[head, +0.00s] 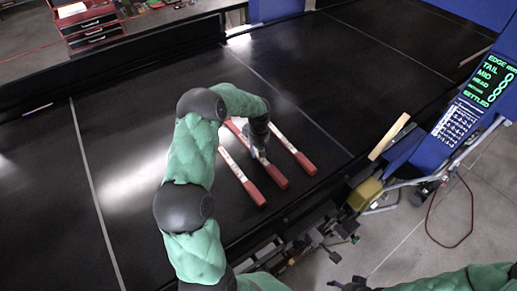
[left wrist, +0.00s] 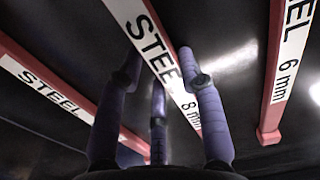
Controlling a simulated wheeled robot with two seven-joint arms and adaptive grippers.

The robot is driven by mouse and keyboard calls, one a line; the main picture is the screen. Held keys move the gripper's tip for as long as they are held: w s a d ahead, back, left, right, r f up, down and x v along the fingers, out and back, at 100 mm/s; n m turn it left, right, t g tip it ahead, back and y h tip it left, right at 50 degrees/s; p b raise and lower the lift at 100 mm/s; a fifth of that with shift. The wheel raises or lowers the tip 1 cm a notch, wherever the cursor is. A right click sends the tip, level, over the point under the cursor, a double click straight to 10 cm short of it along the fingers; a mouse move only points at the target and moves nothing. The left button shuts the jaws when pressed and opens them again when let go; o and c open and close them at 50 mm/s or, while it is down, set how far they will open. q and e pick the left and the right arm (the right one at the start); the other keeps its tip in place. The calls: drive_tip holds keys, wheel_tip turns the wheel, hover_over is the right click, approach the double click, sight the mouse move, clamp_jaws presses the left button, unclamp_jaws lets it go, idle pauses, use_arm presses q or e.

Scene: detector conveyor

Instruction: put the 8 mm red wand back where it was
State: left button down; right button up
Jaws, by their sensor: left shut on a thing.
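The 8 mm wand (left wrist: 157,47), red with a white strip marked "STEEL", runs between the fingers of my left gripper (left wrist: 160,75) in the left wrist view. In the head view, my left gripper (head: 259,146) is shut on this middle wand (head: 277,180), covering part of it. The wand lies along the black belt, roughly parallel to two others; I cannot tell whether it touches the belt. A wand marked 6 mm (left wrist: 283,75) is at right in the left wrist view, and another "STEEL" wand (left wrist: 45,87) is at left, its size hidden. My right gripper (head: 350,285) is dark and partly cut off at the bottom edge.
Two similar red wands (head: 246,186) (head: 300,157) flank the middle one closely on the black conveyor belt (head: 130,150). A red toolbox (head: 88,27) is behind. The belt is clear at left.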

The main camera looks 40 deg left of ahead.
use_arm(q)
drive_tip(key=shift+d+f+b, duration=0.15)
drive_tip(key=shift+b, duration=0.15)
drive_tip(key=c, duration=1)
unclamp_jaws()
drive_tip(key=shift+o, duration=1)
drive_tip(key=shift+w+d, duration=0.1)
drive_tip(key=shift+d, duration=0.05)
drive_tip(key=shift+r+p, duration=0.3)
drive_tip(key=shift+p, duration=0.05)
wheel_tip(320, 180, up, 12)
drive_tip(key=b, duration=0.3)
drive_tip(key=shift+f, duration=0.1)
